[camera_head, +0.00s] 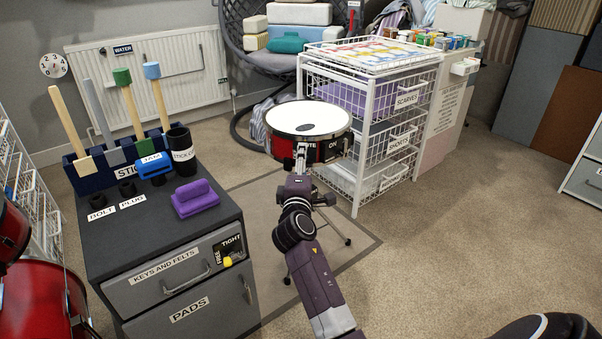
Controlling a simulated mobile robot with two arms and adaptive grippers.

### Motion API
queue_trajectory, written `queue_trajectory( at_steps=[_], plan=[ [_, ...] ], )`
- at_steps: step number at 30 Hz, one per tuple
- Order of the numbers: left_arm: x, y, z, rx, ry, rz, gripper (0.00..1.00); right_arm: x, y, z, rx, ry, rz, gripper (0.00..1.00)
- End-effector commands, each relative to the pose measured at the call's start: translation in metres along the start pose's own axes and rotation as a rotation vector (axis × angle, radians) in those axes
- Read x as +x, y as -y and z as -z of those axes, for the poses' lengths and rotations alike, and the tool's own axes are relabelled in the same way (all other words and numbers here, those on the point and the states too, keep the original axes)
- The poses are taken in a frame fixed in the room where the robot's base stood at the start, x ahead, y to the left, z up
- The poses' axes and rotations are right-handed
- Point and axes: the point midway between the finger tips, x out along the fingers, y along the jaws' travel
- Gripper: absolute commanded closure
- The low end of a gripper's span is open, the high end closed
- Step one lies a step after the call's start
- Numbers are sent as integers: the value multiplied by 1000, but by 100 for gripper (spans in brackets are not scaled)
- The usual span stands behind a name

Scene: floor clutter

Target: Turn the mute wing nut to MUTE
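The snare drum (309,117) has a white head with a dark patch and a red shell, and stands on a thin stand. On its front, the MUTE label (308,146) is partly covered and the ON label (333,146) shows to its right. My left gripper (300,153) is at the front of the drum, by the left side of the MUTE label. The mute wing nut is not distinguishable; the gripper seems to hide that spot. I cannot tell whether its fingers are open or shut, or touching anything. Only a dark part of my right arm shows at bottom right.
A grey cabinet (165,240) with mallets, a stick holder and a purple block (195,198) stands left of my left arm. A white wire basket rack (357,200) stands close right of the drum. Red drums (40,300) are at lower left. Carpet at right is clear.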

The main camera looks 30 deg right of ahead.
Motion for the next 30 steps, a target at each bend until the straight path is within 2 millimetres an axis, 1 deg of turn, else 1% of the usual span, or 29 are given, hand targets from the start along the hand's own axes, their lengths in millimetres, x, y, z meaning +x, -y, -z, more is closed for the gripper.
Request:
queue_trajectory(
  at_steps=[5,12,16,21,30],
  plan=[
    [1,0,1,-1,-4,-1,60,-29,2,0,2,-2,2,42],
    [1,0,1,-1,-6,-1,60,-81,2,0,2,-2,4,42],
    [1,0,1,-1,-6,-1,60,-101,2,0,2,0,4,42],
    [1,0,1,-1,-6,-1,60,-113,1,0,1,0,2,42],
    [1,0,1,-1,-7,-2,60,-115,1,0,1,0,1,42]
  ],
)
